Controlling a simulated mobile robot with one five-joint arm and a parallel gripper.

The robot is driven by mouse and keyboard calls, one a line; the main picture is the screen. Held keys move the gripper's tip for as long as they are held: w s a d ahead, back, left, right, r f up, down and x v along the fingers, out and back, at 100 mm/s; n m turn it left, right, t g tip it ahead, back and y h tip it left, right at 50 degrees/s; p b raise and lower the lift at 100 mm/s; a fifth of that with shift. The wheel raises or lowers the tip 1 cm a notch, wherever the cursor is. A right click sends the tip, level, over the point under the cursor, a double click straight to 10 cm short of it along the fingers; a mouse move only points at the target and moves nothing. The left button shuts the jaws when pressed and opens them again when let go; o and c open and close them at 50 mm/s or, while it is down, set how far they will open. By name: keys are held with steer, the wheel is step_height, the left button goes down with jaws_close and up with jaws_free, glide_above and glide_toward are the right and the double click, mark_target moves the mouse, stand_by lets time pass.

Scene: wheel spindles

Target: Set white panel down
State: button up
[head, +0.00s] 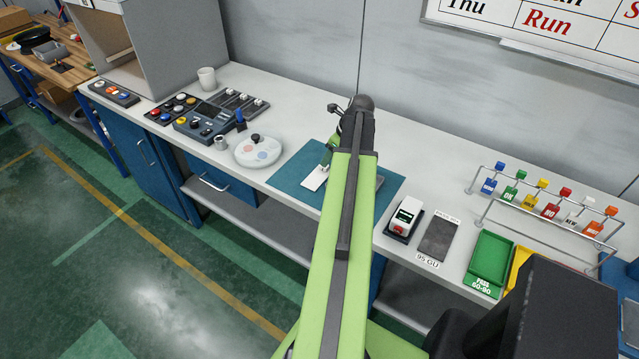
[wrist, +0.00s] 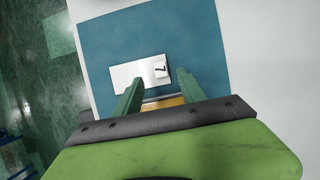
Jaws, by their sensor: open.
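The white panel (head: 314,179) lies on the blue mat (head: 286,176) on the bench, left of my arm in the head view. Contact with the panel cannot be told. In the head view my gripper (head: 328,162) is partly hidden by my arm.
A round white palette (head: 258,151) and a control box (head: 205,123) stand left of the mat. A small white-and-green device (head: 405,217), a dark plate (head: 438,238), a green tray (head: 489,262) and a tag rack (head: 545,205) are to the right. An orange-yellow patch (wrist: 165,103) shows between the fingers.

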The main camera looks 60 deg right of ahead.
mark_target(317, 176)
steer(key=b+x, duration=0.5)
steer(key=shift+f, duration=0.15)
jaws_close()
